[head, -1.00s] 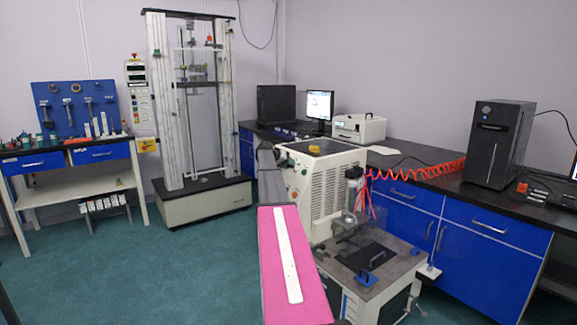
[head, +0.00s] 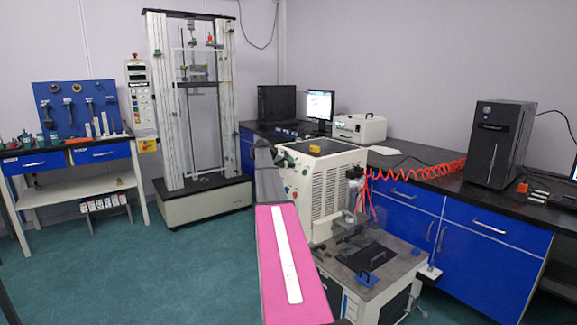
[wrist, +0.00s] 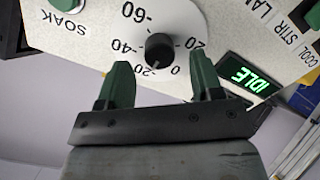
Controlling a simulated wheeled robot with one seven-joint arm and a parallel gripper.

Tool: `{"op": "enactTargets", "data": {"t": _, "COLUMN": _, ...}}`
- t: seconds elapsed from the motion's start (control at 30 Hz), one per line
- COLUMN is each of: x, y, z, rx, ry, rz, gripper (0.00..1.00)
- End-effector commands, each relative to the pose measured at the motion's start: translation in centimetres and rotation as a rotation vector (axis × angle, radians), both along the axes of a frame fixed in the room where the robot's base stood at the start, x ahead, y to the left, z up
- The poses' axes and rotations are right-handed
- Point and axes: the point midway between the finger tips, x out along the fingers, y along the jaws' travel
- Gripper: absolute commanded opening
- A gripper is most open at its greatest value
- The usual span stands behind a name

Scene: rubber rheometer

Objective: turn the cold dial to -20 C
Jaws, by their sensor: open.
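The cold dial's black knob (wrist: 158,47) sits in the middle of a round white scale (wrist: 176,20) in the wrist view. The scale's marks run from -60 through -40, -20 and 0 to 20, and appear turned over. The knob's exact setting is hard to read. My gripper (wrist: 160,62) is open, with one green finger on each side of the knob's lower area. Both fingertips look apart from the knob, and the distance in depth is unclear. In the head view my arm hides the gripper and the dial.
A green display (wrist: 249,78) reading IDLE is right of the dial. A SOAK control (wrist: 66,4) is at upper left, and switches labelled STIR and COOL are at upper right. In the head view the cream machine (head: 328,185) stands beside blue cabinets (head: 480,240). Floor at left is open.

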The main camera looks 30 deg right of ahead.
Motion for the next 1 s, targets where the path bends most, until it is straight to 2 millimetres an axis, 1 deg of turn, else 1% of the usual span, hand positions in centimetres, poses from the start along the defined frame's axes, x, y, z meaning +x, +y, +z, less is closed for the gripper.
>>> {"op": "enactTargets", "data": {"t": 0.03, "x": -0.1, "y": 0.9, "z": 0.6, "rx": -0.001, "ry": -0.001, "rz": 0.002, "gripper": 0.60}}
{"op": "enactTargets", "data": {"t": 0.2, "x": -0.2, "y": 3.7, "z": 2.4, "rx": 0.000, "ry": -0.001, "rz": 0.001, "gripper": 0.60}}
{"op": "enactTargets", "data": {"t": 0.43, "x": -0.2, "y": 6.3, "z": 4.2, "rx": 0.000, "ry": -0.001, "rz": 0.001, "gripper": 0.60}}
{"op": "enactTargets", "data": {"t": 0.6, "x": -0.2, "y": 7.1, "z": 4.7, "rx": 0.001, "ry": 0.000, "rz": 0.001, "gripper": 0.60}}
{"op": "enactTargets", "data": {"t": 1.0, "x": -0.2, "y": 7.1, "z": 4.8, "rx": 0.000, "ry": 0.000, "rz": 0.000, "gripper": 0.60}}
